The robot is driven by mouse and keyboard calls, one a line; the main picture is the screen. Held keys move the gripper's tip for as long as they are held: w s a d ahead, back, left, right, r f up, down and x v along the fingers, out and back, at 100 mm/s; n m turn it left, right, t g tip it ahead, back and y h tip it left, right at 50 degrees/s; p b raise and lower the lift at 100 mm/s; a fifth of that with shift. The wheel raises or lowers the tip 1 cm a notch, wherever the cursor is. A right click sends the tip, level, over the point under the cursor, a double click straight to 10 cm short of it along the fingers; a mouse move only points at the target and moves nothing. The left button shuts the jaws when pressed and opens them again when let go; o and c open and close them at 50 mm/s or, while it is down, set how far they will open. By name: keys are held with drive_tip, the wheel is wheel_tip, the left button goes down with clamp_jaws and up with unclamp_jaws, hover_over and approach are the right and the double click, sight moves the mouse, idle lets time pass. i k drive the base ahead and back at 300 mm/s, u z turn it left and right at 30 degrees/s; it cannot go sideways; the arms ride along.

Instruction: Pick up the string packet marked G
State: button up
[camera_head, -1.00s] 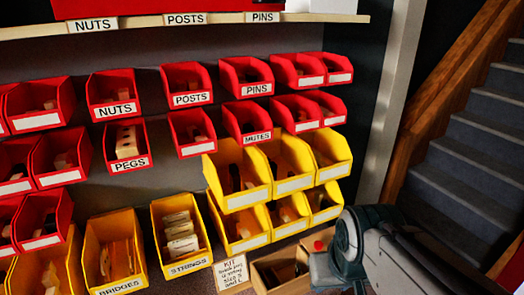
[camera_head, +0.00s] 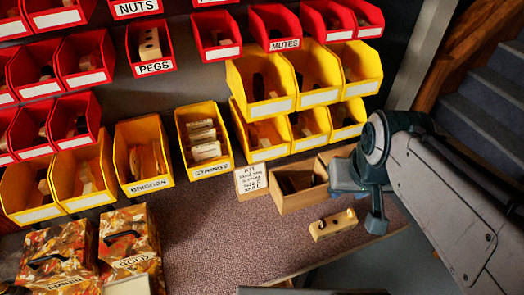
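Several pale packets (camera_head: 203,138) stand in the yellow bin labelled STRINGS (camera_head: 212,171), in the lower middle of the head view. Their markings are too small to read, so I cannot tell which one is marked G. My gripper (camera_head: 375,222) is at the right, at the end of my grey arm, with a dark finger-like part pointing down. It is well to the right of the STRINGS bin and apart from it. I see nothing held, but its opening does not show clearly.
A handwritten card (camera_head: 251,179) and a small wooden box (camera_head: 299,190) stand right of the STRINGS bin. A pale wooden block (camera_head: 333,224) lies on the bench (camera_head: 225,235). Two patterned boxes (camera_head: 128,240) stand at lower left. The middle of the bench is clear.

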sight(209, 136)
drive_tip(key=z, duration=0.5)
drive_tip(key=k, duration=1.1)
drive_tip(key=u, duration=0.75)
drive_tip(key=i, duration=1.1)
drive_tip(key=u, duration=0.5)
